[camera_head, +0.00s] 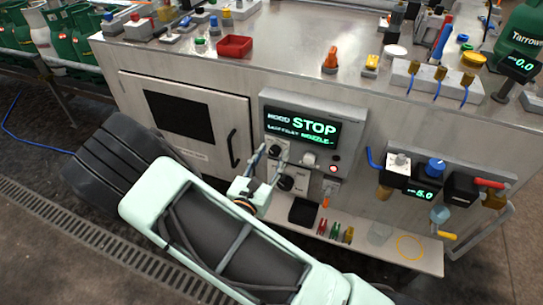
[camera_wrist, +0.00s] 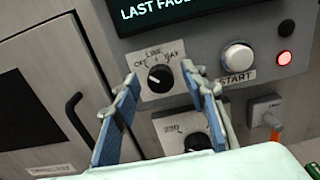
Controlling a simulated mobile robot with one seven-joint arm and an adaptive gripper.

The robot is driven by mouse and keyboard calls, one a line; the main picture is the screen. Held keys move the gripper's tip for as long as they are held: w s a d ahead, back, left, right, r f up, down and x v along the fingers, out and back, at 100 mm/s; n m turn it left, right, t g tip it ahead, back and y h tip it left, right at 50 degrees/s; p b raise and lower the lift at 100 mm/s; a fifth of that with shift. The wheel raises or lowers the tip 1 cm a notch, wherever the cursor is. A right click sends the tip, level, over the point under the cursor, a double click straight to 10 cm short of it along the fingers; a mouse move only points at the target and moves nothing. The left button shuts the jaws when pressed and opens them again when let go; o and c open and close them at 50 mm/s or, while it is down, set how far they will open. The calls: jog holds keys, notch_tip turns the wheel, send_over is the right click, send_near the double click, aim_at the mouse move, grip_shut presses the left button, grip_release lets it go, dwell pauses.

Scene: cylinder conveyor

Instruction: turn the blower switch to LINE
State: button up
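The blower switch (camera_wrist: 160,78) is a round black knob on a light plate marked OFF, LINE and what looks like BAY. In the wrist view its small white mark seems to point up and left, towards OFF, but this is too small to be sure. It also shows in the head view (camera_head: 274,148), just below the display. My gripper (camera_wrist: 160,76) is open, with one blue-padded finger on each side of the knob. Gaps show between the fingers and the knob, so it holds nothing. The gripper also shows in the head view (camera_head: 270,155), in front of the panel.
A second black knob (camera_wrist: 198,142) sits just below. A white START button (camera_wrist: 238,56) and a lit red lamp (camera_wrist: 285,57) are to the right. The display (camera_head: 303,130) reads STOP. A cabinet door handle (camera_wrist: 78,117) stands out at the left. A shelf (camera_head: 400,248) juts out below.

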grip_shut()
jog(key=m+b, duration=0.2)
jog(key=m, duration=0.3)
jog(key=shift+d+f, duration=0.1)
jog(key=shift+f, duration=0.05)
jog(key=shift+m+b, duration=0.9)
jog(key=shift+m, duration=0.9)
grip_release()
